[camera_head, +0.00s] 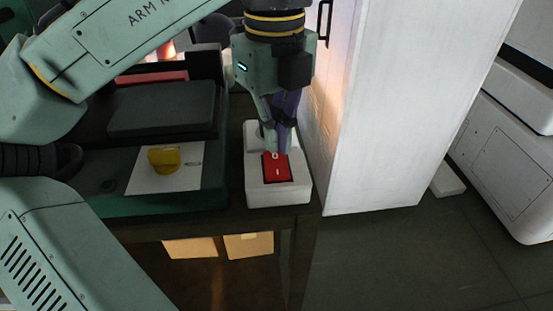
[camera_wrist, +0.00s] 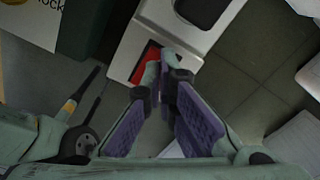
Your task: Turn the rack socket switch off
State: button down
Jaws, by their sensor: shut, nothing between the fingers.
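The rack socket is a white box (camera_head: 290,193) at the right end of the dark bench. On it sits a red rocker switch (camera_head: 278,171), marked O at its far end and I at its near end. My gripper (camera_head: 279,150) points down with its fingers shut and empty, the tips at the O end. I cannot tell whether they touch the rocker or which way it is tilted. In the wrist view the shut fingertips (camera_wrist: 168,58) cover part of the red switch (camera_wrist: 148,67), and the box's dark recess (camera_wrist: 203,10) lies beyond.
A tall white cabinet (camera_head: 390,110) stands close on the right of the socket. Left of it, a yellow knob (camera_head: 165,159) sits on a white card (camera_head: 191,178). A dark grey block (camera_head: 163,108) stands behind the card. Open floor (camera_head: 420,255) lies front right.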

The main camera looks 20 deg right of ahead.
aim_at(275, 155)
jog(key=shift+f+b, duration=0.3)
jog(key=shift+f, duration=0.55)
dwell(0.4)
notch_tip(275, 155, up, 5)
jog(key=p, duration=0.6)
jog(key=shift+p, duration=0.4)
jog(key=shift+r, duration=1)
